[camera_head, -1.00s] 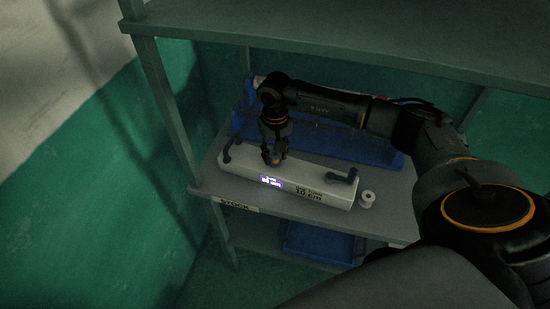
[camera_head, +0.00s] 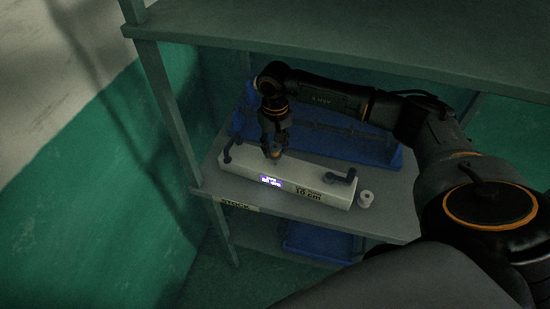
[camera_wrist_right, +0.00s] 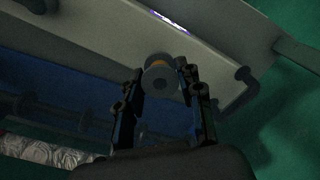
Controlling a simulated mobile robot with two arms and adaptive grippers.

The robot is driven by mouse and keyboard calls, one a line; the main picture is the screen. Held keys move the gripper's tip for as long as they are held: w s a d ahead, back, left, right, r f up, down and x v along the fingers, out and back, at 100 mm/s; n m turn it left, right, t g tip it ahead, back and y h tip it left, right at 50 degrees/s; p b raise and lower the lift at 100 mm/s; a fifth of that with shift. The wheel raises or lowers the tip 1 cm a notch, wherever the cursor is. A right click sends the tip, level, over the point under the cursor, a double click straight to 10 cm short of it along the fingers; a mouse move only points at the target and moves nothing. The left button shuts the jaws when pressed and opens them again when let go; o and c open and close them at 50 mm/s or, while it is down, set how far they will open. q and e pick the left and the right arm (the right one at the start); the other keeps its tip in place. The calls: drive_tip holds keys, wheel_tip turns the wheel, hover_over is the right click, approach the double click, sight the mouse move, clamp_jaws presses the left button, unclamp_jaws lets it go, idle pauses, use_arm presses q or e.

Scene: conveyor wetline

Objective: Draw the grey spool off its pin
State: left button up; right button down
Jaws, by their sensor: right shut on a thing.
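My left gripper is not in view.
A blue rack (camera_head: 330,140) is behind. An upper shelf (camera_head: 340,35) hangs above my arm.

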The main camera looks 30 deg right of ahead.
drive_tip(key=shift+r, duration=0.15)
drive_tip(key=shift+r+p, duration=0.75)
drive_tip(key=shift+r, duration=1.3)
drive_tip(key=shift+a, duration=0.1)
